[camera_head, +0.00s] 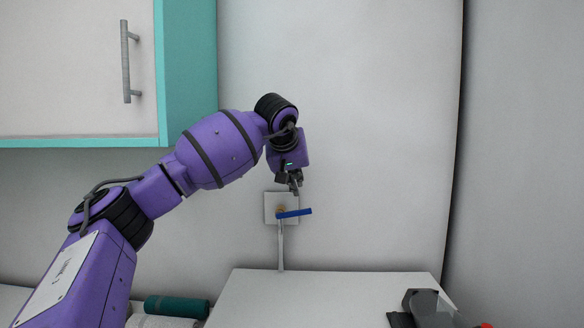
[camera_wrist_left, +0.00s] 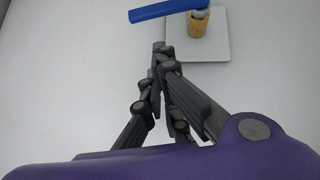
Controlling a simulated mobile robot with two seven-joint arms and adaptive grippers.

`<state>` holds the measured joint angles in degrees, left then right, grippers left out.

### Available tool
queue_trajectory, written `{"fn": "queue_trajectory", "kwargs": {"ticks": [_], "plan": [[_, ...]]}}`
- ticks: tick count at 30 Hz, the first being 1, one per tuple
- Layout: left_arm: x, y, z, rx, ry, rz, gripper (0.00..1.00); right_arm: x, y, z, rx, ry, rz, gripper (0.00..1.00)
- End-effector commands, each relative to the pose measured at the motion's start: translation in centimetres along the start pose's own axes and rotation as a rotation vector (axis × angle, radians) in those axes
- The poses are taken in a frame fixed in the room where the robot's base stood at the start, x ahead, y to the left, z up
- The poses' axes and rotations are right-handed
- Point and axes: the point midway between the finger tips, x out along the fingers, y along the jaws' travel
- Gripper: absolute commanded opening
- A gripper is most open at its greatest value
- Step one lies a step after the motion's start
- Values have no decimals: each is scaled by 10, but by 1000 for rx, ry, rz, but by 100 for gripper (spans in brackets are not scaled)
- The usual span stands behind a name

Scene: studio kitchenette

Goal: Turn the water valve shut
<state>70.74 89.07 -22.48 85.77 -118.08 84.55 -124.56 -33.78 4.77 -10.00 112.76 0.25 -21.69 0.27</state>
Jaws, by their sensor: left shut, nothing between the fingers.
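The water valve has a blue lever handle (camera_head: 294,213) that lies nearly level and points right in the head view. It sits on a square white wall plate (camera_head: 270,208), and a pale pipe (camera_head: 281,250) runs down from it. In the left wrist view the blue handle (camera_wrist_left: 165,9) runs left from a yellow valve body (camera_wrist_left: 198,24) at the top. My left gripper (camera_head: 295,188) is just above the handle in the head view, its fingers (camera_wrist_left: 160,48) together and empty. I cannot tell whether the fingertips touch the handle.
A white cabinet with teal edges (camera_head: 186,70) hangs at upper left. A white surface (camera_head: 325,295) stands below the valve. A dark grey object (camera_head: 425,308) is at lower right, and a green roll (camera_head: 177,306) is at lower left. The wall right of the valve is clear.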

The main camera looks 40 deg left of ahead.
Motion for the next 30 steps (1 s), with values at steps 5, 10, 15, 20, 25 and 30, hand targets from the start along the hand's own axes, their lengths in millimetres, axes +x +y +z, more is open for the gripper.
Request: {"fn": "queue_trajectory", "kwargs": {"ticks": [5,10,15,20,25,30], "plan": [[14,0,18,2,2,1,0,-1,0,-7,1,8,0,40],[21,0,25,0,2,1,0,-2,0,-6,0,4,-2,40],[23,0,26,0,2,2,0,-2,0,-2,-4,-4,-3,40],[23,0,26,0,1,1,0,-2,1,0,-6,-6,-3,40],[34,4,37,4,-2,-2,0,-2,1,5,-6,-12,-2,40],[41,10,44,1,0,1,0,-2,1,1,-5,-4,0,40]]}}
